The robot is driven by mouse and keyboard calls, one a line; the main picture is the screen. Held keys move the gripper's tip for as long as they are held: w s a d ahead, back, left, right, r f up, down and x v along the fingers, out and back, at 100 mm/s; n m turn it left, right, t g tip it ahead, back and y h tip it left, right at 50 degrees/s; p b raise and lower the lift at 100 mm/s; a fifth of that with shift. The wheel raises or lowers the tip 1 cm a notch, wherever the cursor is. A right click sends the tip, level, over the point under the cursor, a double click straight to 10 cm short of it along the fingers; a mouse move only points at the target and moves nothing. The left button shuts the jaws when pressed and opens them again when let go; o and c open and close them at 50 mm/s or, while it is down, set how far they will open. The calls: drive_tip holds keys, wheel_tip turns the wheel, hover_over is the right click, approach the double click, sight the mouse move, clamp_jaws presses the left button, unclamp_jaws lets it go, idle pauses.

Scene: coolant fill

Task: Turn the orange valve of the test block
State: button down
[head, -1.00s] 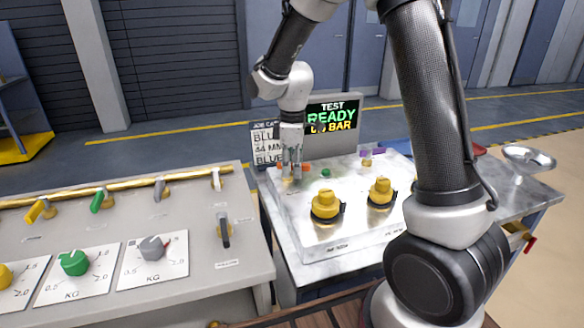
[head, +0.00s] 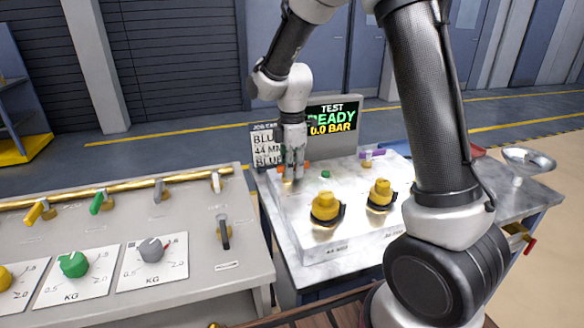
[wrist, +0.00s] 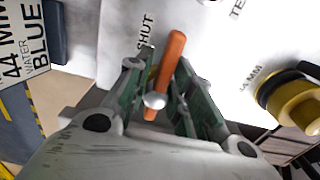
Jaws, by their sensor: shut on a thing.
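The orange valve handle (wrist: 171,58) shows in the wrist view between the two fingers of my gripper (wrist: 163,92). A round silver hub (wrist: 155,100) sits at the handle's near end. The word SHUT is printed on the block beside the handle. In the head view my gripper (head: 292,172) points down at the back left of the white test block (head: 285,222), with a bit of orange (head: 307,165) showing beside it. The fingers are closed on the handle and hide most of it in the head view.
Two yellow caps stand on the block, one at the front (head: 325,207) and one to its right (head: 381,192). A green button (head: 326,174) and a purple handle (head: 372,153) are behind. The screen (head: 331,118) reads READY, 0.0 BAR. A console (head: 225,180) with several knobs stands left.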

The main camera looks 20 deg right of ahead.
drive_tip(key=c, duration=1.4)
unclamp_jaws()
wheel_tip(320, 180, up, 12)
